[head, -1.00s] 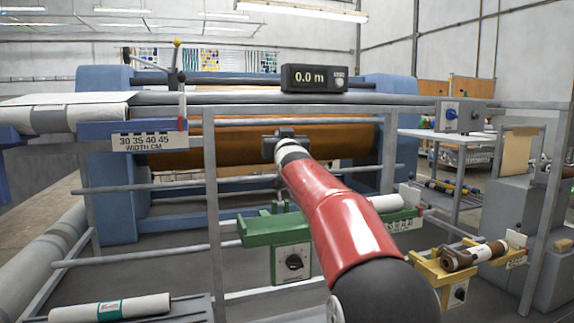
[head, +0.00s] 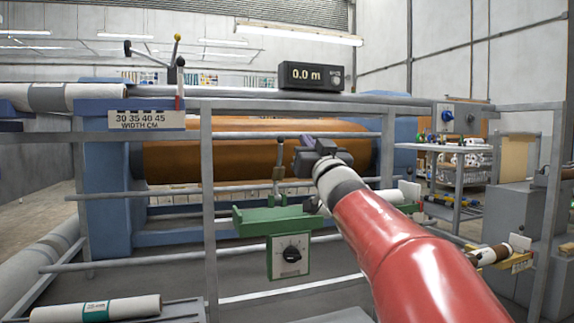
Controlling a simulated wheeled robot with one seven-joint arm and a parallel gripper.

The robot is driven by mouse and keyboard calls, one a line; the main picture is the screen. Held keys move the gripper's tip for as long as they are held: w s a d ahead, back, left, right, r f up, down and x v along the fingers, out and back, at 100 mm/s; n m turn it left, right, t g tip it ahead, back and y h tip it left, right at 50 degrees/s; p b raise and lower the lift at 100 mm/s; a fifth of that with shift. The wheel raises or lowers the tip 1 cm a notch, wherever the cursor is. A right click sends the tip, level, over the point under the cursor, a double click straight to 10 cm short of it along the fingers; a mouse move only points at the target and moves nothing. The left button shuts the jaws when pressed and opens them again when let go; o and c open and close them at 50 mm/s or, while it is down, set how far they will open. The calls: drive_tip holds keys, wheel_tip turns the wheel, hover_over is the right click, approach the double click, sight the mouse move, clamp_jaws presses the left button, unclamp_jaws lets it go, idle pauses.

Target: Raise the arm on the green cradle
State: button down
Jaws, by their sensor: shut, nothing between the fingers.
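The green cradle (head: 250,220) is fixed low behind the grey rails, with a dial plate (head: 290,254) hanging below it. A white roll (head: 393,197) lies towards the cradle's right end, partly hidden by my red arm. My gripper (head: 304,158) is shut and empty, just right of the upright piece and above the cradle. Whether it touches the piece cannot be told. My wrist hides the cradle's middle.
Grey rails and posts (head: 208,220) stand in front of the press and its brown roller (head: 215,155). A meter box (head: 311,76) sits on the top beam. A yellow cradle (head: 508,264) is at right. A white roll (head: 95,309) lies at lower left.

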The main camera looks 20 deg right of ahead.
wheel_tip(320, 180, down, 4)
drive_tip(key=s+n+y+b, duration=0.1)
drive_tip(key=s+y, duration=0.1)
drive_tip(key=w+f+p+x, duration=0.1)
drive_tip(key=f+x, duration=0.1)
drive_tip(key=x, duration=1.1)
drive_tip(key=shift+a, duration=0.15)
drive_tip(key=shift+w+r+p, duration=0.1)
drive_tip(key=shift+r+p, duration=0.15)
drive_tip(key=shift+p, duration=0.2)
